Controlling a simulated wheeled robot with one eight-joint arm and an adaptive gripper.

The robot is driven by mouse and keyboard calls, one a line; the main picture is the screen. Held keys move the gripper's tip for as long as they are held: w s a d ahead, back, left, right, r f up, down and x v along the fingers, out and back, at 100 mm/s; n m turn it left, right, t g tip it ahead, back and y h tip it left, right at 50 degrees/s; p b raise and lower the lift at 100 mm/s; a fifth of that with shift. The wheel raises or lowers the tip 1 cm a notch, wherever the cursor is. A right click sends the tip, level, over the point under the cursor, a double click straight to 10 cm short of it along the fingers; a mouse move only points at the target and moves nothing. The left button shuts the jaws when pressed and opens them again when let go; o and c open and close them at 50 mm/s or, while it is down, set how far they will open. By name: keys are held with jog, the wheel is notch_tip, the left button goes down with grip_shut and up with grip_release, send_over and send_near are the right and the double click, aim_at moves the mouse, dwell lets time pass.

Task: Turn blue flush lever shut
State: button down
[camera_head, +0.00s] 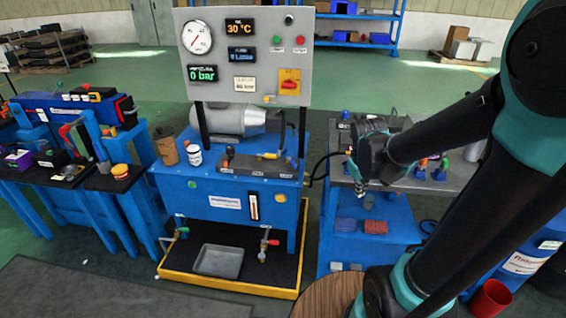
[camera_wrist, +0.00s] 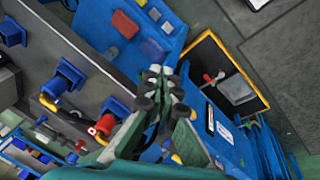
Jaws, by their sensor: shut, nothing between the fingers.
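I cannot tell for sure which part is the blue flush lever. Blue valve bodies stand on the grey bench top in the wrist view, one (camera_wrist: 68,78) with a yellow part beside it and another (camera_wrist: 112,106) near a red part (camera_wrist: 104,125). In the head view, a small blue piece (camera_head: 345,115) shows at the bench's back left. My gripper (camera_head: 360,188) hangs over the bench's left side, and its arm hides part of the bench. In the wrist view my gripper (camera_wrist: 155,72) is shut, with its fingertips together and empty. I see no contact with any lever.
The grey control panel (camera_head: 222,70) stands on the blue test stand (camera_head: 180,185) left of my arm. A grey drip tray (camera_head: 219,261) lies in its yellow-edged base, between two small taps. A red bin (camera_head: 368,227) sits on the bench's lower shelf. Open floor lies in front.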

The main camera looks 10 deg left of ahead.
jog(key=w+a+r+n+h, duration=0.1)
jog(key=w+a+n, duration=0.45)
jog(key=w, duration=0.35)
jog(key=n+h, duration=0.4)
jog(key=n, duration=0.5)
send_near(291, 163)
jog(key=s+d+r, duration=0.4)
jog(key=s, duration=0.1)
jog(key=a+f+n+t+h, duration=0.15)
jog(key=a+f+n, duration=0.25)
jog(key=a, duration=0.7)
jog(key=shift+m+g, duration=0.25)
jog(key=x, duration=1)
jog(key=shift+w, duration=0.4)
jog(key=shift+w+d+r, duration=0.1)
jog(key=shift+w+d, duration=0.2)
jog(key=shift+d, duration=0.25)
jog(key=shift+w+d, duration=0.25)
jog(key=shift+d, duration=0.25)
jog(key=shift+w+d, duration=0.4)
jog(key=shift+d, duration=0.3)
